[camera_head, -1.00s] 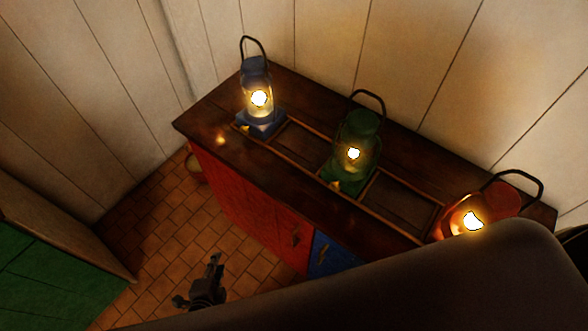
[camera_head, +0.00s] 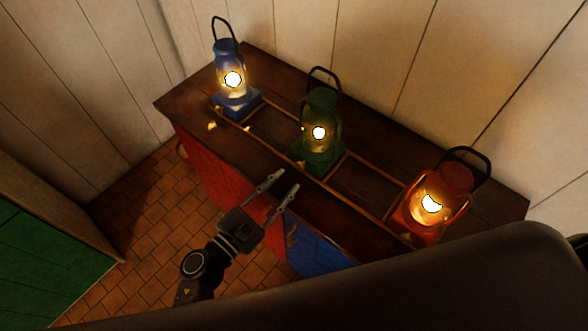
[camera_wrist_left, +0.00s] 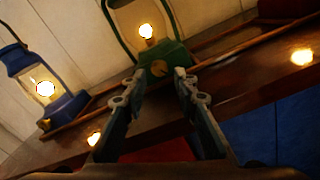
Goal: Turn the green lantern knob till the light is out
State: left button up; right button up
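The green lantern (camera_head: 322,108) stands lit on the dark wooden counter, between a blue and a red lantern. In the left wrist view the green lantern (camera_wrist_left: 127,35) glows, and its small brass-coloured knob (camera_wrist_left: 159,69) shows low on its front. My left gripper (camera_head: 287,181) is open and empty at the counter's front edge, short of the green lantern. In the left wrist view its two fingers (camera_wrist_left: 158,82) stand apart, with the knob beyond and between their tips. My right gripper is not in view.
The lit blue lantern (camera_head: 231,60) stands at the left and the lit red lantern (camera_head: 455,182) at the right. Wooden rails (camera_head: 357,204) frame the spaces between lanterns. The counter (camera_head: 192,101) backs onto a plank wall (camera_head: 340,35).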

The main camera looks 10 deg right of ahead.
aim_at(299, 168)
pick_arm(q)
jog(key=p+x, duration=0.1)
jog(key=x, duration=0.3)
jog(key=shift+w+d, duration=0.25)
jog(key=shift+w, duration=0.1)
grip_shut()
